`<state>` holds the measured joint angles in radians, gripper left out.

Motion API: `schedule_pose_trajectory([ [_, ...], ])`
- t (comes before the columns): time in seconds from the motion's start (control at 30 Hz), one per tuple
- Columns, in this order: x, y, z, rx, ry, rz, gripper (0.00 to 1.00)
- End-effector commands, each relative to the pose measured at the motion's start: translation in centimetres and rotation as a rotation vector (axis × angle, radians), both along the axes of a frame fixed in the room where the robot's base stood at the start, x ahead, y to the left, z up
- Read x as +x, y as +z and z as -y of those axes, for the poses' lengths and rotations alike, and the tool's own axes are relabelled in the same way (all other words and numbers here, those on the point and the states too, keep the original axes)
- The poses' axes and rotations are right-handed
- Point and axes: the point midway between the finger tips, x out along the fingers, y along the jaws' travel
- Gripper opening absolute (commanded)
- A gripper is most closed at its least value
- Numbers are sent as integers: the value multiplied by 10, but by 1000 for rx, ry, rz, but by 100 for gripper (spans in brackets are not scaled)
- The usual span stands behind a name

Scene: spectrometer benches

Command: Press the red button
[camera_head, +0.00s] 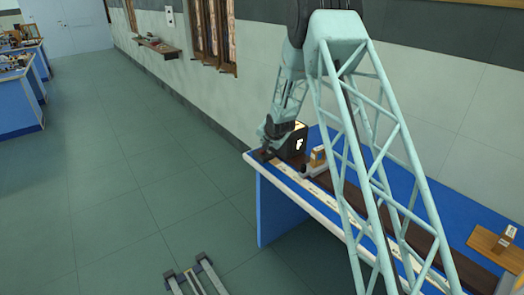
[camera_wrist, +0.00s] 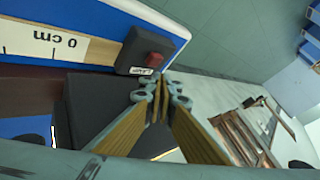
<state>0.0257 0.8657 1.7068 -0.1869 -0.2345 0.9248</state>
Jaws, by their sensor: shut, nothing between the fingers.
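The red button (camera_wrist: 154,58) shows in the wrist view on a small dark box (camera_wrist: 139,70) with a white label, at the corner of the bench beside the zero end of a scale. My gripper (camera_wrist: 158,84) is shut and empty. In the picture its fingertips lie just below the button and the box's edge; I cannot tell the gap in depth, and I see no clear contact. In the head view my gripper (camera_head: 264,148) is low over the far left end of the blue bench (camera_head: 279,207). The button cannot be made out there.
A black housing (camera_head: 293,141) stands right beside my gripper, close to the wall; it is the dark block (camera_wrist: 92,106) in the wrist view. A small brown-and-white device (camera_head: 317,157) sits further along the bench.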

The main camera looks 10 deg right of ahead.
Motion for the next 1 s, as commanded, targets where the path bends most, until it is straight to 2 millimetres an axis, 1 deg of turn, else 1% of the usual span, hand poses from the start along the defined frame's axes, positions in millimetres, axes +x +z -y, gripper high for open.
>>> schedule_pose_trajectory([
  [0.03,0,5,0,0,0,0,0],
  [0.6,0,39,0,0,-1,-1,0],
  [0.8,0,45,0,1,-1,-1,0],
  [1.0,0,45,0,1,-1,-1,0],
])
